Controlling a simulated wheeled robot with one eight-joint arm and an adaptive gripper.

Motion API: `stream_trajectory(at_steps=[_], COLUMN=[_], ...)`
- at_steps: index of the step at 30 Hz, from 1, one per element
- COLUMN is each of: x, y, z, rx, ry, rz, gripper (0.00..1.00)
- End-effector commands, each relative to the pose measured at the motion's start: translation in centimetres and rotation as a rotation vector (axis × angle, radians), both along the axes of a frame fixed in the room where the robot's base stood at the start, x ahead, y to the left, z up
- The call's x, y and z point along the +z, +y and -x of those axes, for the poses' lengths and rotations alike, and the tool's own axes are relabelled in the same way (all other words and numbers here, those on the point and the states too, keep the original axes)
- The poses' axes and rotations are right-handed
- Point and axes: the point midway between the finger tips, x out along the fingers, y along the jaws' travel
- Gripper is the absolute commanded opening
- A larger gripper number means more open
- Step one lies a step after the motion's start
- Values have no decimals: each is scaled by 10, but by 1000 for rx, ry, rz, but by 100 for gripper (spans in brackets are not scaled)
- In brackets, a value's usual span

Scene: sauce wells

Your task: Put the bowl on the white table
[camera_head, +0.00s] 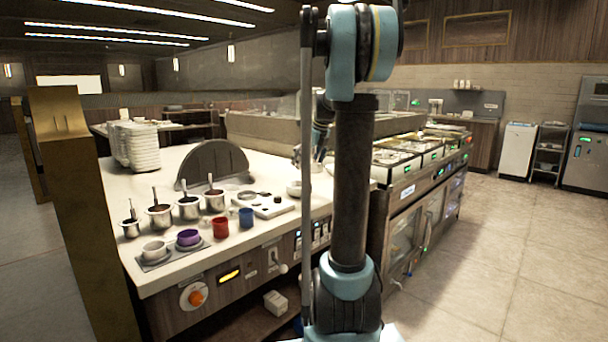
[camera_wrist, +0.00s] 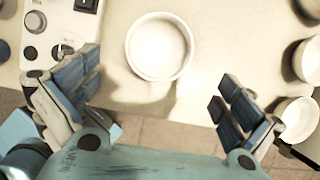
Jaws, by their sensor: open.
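A round white bowl (camera_wrist: 160,47) sits upright on the pale countertop (camera_wrist: 120,85) in the wrist view. In the head view a small white bowl (camera_head: 294,188) sits near the right end of the same counter, partly hidden by my arm. My gripper (camera_wrist: 160,90) is open above the counter, its fingers spread wide on either side with nothing between them. The bowl lies just beyond the fingers, apart from them. In the head view my gripper (camera_head: 312,152) is mostly hidden behind my arm. I cannot tell which surface is the white table.
More light bowls (camera_wrist: 296,118) stand at the right edge of the wrist view. A white panel with knobs (camera_wrist: 38,22) is at the left. The counter also holds metal pots (camera_head: 159,216), red (camera_head: 221,228) and blue (camera_head: 246,217) cups, and stacked white dishes (camera_head: 135,146). Floor at right is clear.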

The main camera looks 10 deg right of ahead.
Motion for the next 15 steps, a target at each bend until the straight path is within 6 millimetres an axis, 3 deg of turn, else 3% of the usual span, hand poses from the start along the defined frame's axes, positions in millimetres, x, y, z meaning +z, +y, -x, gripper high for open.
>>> stream_trajectory(at_steps=[8, 11, 15], x=[3, -1, -12], y=[2, 8, 18], z=[13, 38, 87], rx=[54, 172, 426], ry=[-9, -30, -70], rz=[22, 72, 174], gripper=[100, 100, 100])
